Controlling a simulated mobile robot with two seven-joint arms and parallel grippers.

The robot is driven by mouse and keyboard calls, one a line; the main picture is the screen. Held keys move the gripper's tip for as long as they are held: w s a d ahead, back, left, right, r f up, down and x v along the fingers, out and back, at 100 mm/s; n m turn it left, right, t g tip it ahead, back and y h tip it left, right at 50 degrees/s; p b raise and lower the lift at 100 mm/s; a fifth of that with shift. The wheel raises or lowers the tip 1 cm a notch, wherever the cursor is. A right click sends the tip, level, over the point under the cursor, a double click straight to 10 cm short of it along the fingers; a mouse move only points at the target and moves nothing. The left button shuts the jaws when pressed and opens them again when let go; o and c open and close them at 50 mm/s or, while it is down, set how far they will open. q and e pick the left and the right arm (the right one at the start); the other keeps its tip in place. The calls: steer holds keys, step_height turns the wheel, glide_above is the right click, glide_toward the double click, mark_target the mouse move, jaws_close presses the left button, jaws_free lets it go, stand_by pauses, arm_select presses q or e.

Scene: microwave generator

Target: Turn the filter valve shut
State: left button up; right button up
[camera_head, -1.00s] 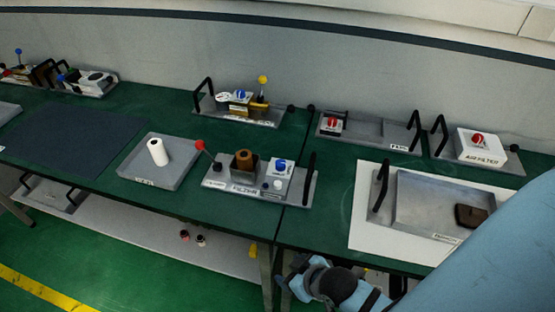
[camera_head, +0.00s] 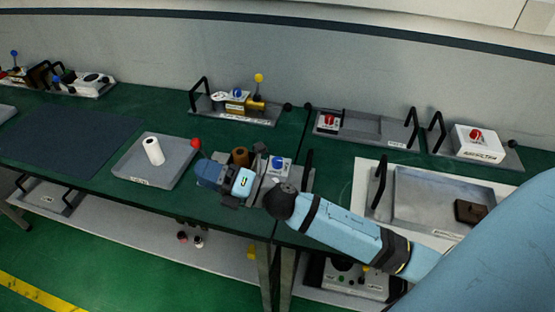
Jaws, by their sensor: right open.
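The middle station tray (camera_head: 308,180) carries a red-ball lever (camera_head: 196,143) at its left, a brown cylinder (camera_head: 240,156) and a white box with a blue knob (camera_head: 277,162). My right gripper (camera_head: 209,174) is over the left front of this tray, just below the red ball in the picture; I cannot tell whether it touches the lever. It is open, and its wrist hides the tray's front and labels. A white box labelled as air filter (camera_head: 477,145) with a red knob (camera_head: 476,134) stands at the back right. My left gripper is not in view.
A grey tray with a white roll (camera_head: 153,151) stands left of my gripper. A station with a yellow-ball lever (camera_head: 259,78) is behind. A tray with a brown block (camera_head: 470,212) lies at right on a white sheet. The dark mat (camera_head: 70,142) is clear.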

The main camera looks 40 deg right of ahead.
steer(key=a+r+n+g+y, duration=0.15)
steer(key=n+g+y, duration=0.35)
steer(key=n, duration=0.6)
steer(key=n+g+h+b, duration=0.1)
steer(key=n+g+h, duration=0.9)
steer(key=n+h, duration=1)
glide_toward(278, 160)
step_height(278, 160, down, 9)
steer(key=shift+w+f+p, duration=0.15)
steer(key=shift+p, duration=0.8)
steer(key=c, duration=0.9)
